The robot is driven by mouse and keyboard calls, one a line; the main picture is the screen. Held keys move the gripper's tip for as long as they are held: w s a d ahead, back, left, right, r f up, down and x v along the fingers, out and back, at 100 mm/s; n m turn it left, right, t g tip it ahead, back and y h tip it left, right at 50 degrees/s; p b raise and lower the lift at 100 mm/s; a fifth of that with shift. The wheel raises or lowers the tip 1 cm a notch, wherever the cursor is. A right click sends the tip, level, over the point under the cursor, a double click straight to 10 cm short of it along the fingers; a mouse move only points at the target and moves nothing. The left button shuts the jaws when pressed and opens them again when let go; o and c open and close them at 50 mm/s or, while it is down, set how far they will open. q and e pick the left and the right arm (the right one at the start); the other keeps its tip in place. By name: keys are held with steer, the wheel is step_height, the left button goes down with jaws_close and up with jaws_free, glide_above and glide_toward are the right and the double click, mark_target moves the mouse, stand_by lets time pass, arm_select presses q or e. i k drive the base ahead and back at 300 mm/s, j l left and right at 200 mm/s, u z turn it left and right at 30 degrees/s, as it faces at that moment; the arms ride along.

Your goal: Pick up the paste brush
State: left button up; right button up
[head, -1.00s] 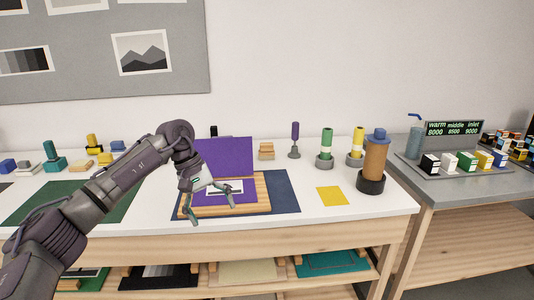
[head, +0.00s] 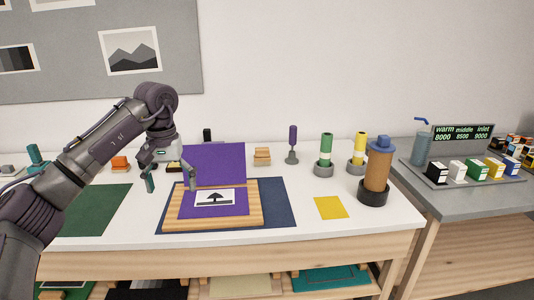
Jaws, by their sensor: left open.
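I cannot tell for sure which item is the paste brush. A slim upright item with a purple top (head: 292,136) on a small grey base stands at the back of the white table and looks most like a handle. My left gripper (head: 171,182) is open and empty, with its fingers pointing down at the left side of the wooden board (head: 254,217). It is well to the left of the purple-topped item. My right gripper is not in view.
A raised purple panel (head: 226,165) stands behind a small print (head: 214,197) on the board. Green (head: 326,148) and yellow (head: 360,147) cylinders and a brown bottle (head: 377,170) stand at the right. A yellow sheet (head: 331,208) lies in front, with bare tabletop around it.

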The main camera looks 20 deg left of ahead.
mark_target(262, 158)
steer(key=i, duration=1.7)
